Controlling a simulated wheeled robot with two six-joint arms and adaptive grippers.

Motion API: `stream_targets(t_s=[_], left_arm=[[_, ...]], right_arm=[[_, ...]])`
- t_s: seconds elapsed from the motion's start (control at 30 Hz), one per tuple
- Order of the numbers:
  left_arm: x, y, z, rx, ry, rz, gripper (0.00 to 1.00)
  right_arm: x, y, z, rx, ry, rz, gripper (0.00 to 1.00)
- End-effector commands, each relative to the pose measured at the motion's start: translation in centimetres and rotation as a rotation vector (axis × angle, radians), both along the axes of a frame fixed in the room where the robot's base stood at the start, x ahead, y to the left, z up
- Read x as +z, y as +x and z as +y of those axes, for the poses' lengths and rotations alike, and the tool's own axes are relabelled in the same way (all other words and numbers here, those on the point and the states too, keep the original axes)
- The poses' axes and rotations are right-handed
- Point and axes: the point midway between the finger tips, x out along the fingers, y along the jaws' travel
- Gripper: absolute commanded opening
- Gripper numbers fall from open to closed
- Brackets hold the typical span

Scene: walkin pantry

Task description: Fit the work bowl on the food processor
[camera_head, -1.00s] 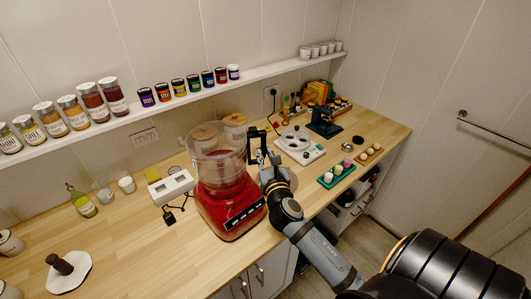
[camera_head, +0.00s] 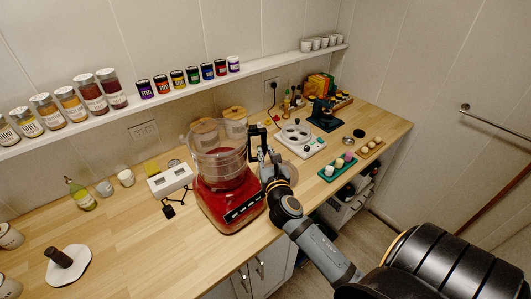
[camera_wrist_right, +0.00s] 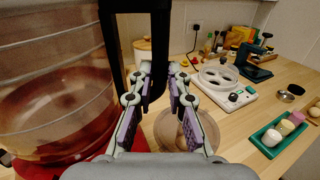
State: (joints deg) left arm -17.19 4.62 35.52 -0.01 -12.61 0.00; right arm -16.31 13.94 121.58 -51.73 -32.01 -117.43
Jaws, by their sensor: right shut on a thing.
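The clear work bowl (camera_head: 217,165) is upright over the red food processor base (camera_head: 230,208), with its black handle (camera_head: 257,139) on the right. I cannot tell whether its bottom is fully seated on the base. My right gripper (camera_head: 264,166) is shut on the handle. In the right wrist view the handle (camera_wrist_right: 160,45) runs down between the fingers of the right gripper (camera_wrist_right: 158,92), and the bowl wall (camera_wrist_right: 55,85) fills the left side. The red base shows below it. My left gripper is not in view.
A white scale-like device (camera_head: 170,181) with a dark cable stands left of the base. Canisters (camera_head: 235,119) stand close behind the bowl. A round pale dish (camera_wrist_right: 187,130) is just beyond the gripper. A white appliance (camera_head: 298,140) and green tray (camera_head: 337,167) are to the right.

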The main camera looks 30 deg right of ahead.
Motion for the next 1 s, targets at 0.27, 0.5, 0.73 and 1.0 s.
stream_targets(t_s=[0.27, 0.5, 0.73, 1.0], left_arm=[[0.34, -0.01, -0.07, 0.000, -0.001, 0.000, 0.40], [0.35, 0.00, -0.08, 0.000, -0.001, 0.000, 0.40], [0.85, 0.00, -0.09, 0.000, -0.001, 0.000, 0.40], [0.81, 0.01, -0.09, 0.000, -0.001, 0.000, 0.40]], right_arm=[[0.16, -0.02, 0.05, 0.001, 0.003, -0.004, 0.00], [0.19, -0.02, 0.05, 0.001, 0.002, -0.004, 0.00], [0.29, -0.02, 0.06, 0.001, 0.002, -0.003, 0.00], [0.18, -0.02, 0.06, 0.001, 0.002, -0.004, 0.00]])
